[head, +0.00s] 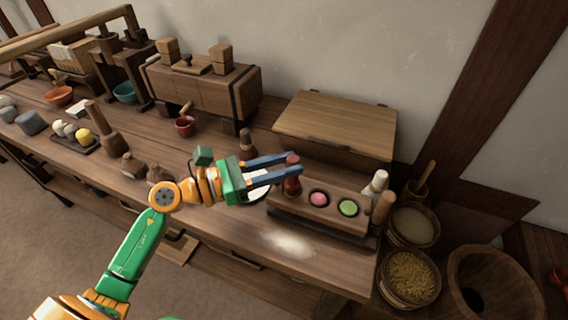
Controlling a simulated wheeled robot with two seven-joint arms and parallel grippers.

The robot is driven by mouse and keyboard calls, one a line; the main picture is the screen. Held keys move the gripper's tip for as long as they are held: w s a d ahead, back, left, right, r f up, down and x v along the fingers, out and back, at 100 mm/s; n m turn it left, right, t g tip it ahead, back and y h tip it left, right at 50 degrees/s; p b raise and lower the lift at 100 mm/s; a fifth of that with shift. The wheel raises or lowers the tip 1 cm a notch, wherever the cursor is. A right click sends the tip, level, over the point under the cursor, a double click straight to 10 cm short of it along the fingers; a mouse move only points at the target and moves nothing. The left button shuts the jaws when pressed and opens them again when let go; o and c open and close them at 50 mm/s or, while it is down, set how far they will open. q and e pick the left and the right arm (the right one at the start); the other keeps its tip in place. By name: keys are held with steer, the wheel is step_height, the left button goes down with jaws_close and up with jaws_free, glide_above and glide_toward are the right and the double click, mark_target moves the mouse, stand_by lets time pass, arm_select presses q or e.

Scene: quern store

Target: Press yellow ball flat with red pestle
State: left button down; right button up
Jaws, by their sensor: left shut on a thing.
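My left gripper (291,166) reaches in from the left with its blue fingers shut on the dark red pestle (291,187). The pestle is upright over the left end of a wooden block (312,224). What lies under its foot is hidden. Further right in the block, one well holds a flat pink piece (318,199) and another a flat green piece (348,208). A yellow ball (84,135) lies with pale balls on a dark tray (64,141) at the far left. My right gripper is out of view.
A white-topped pestle (377,184) stands at the block's right end. A white plate (258,191) is partly behind my gripper. A sloped wooden box (338,122) stands behind. Flour (288,242) dusts the bench front. Baskets (409,277) stand to the right.

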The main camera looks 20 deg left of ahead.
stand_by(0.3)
arm_select(q)
step_height(320, 180, up, 8)
steer(key=p, duration=0.6)
steer(key=shift+f, duration=0.25)
